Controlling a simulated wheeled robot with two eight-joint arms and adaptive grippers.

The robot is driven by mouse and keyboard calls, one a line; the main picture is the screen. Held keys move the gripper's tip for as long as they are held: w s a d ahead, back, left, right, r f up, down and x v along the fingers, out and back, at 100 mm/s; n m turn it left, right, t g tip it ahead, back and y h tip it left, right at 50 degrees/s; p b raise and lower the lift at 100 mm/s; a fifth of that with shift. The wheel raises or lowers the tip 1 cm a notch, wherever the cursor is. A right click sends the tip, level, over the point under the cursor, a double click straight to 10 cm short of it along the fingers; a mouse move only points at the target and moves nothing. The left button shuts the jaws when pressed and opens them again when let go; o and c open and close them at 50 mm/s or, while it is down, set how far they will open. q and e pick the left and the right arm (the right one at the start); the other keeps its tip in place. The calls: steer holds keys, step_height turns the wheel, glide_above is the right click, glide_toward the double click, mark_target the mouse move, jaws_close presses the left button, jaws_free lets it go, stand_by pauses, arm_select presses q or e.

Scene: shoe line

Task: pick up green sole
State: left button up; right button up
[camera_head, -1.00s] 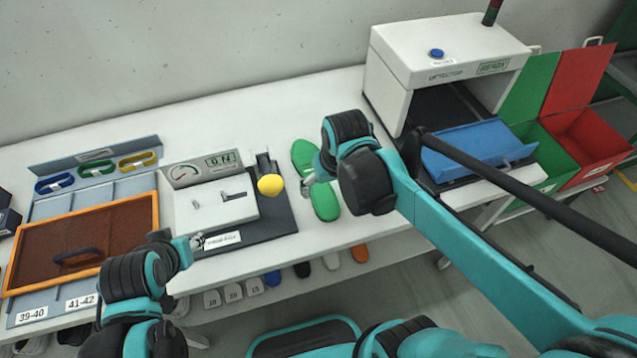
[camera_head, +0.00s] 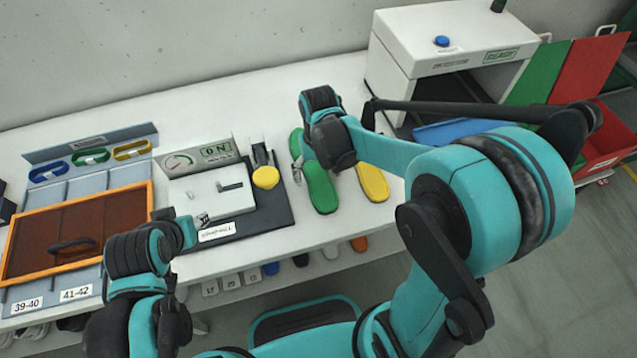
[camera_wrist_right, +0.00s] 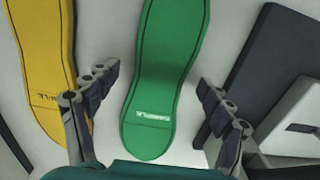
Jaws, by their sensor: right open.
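The green sole (camera_head: 319,188) lies flat on the white table, right of the dark press base. Its middle is partly hidden by my right wrist in the head view. My right gripper (camera_head: 298,172) is over the sole's left side. In the right wrist view the green sole (camera_wrist_right: 160,75) lies between the open fingers of my right gripper (camera_wrist_right: 155,105), with a gap on both sides. My left gripper (camera_head: 203,220) is by the front of the white press, small and partly hidden; its jaws cannot be made out.
A yellow sole (camera_head: 373,185) lies close beside the green one, also in the right wrist view (camera_wrist_right: 45,60). The press (camera_head: 210,190) with a yellow knob (camera_head: 265,177) stands to the left. A white machine (camera_head: 425,45) is at the right, with a red bin (camera_head: 605,150).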

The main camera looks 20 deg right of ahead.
steer(key=shift+f, duration=0.4)
steer(key=shift+r, duration=0.1)
steer(key=c, duration=1.4)
steer(key=shift+c, duration=0.2)
